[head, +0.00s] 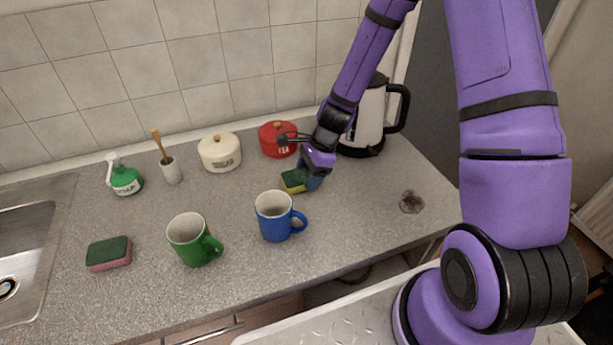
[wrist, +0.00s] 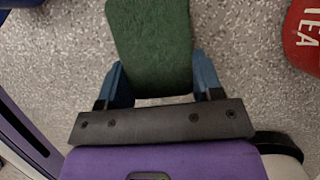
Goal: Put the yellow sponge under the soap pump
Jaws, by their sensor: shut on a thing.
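The yellow sponge (head: 294,181), with a green scouring top, is on or just above the counter behind the blue mug in the head view. In the wrist view its green top (wrist: 155,45) lies between the blue fingers. My gripper (head: 311,181) is shut on one end of this sponge; the fingers also show in the wrist view (wrist: 162,88). I cannot tell whether the sponge touches the counter. The soap pump (head: 126,180), a green bottle with a white pump head, stands upright at the back left, near the sink, well apart from my gripper.
A pink sponge with a green top (head: 109,254) lies at the front left. A green mug (head: 194,240), a blue mug (head: 278,217), a brush holder (head: 172,172), a cream canister (head: 220,154), a red canister (head: 278,140) and a kettle (head: 369,125) stand around. The sink (head: 22,240) is left.

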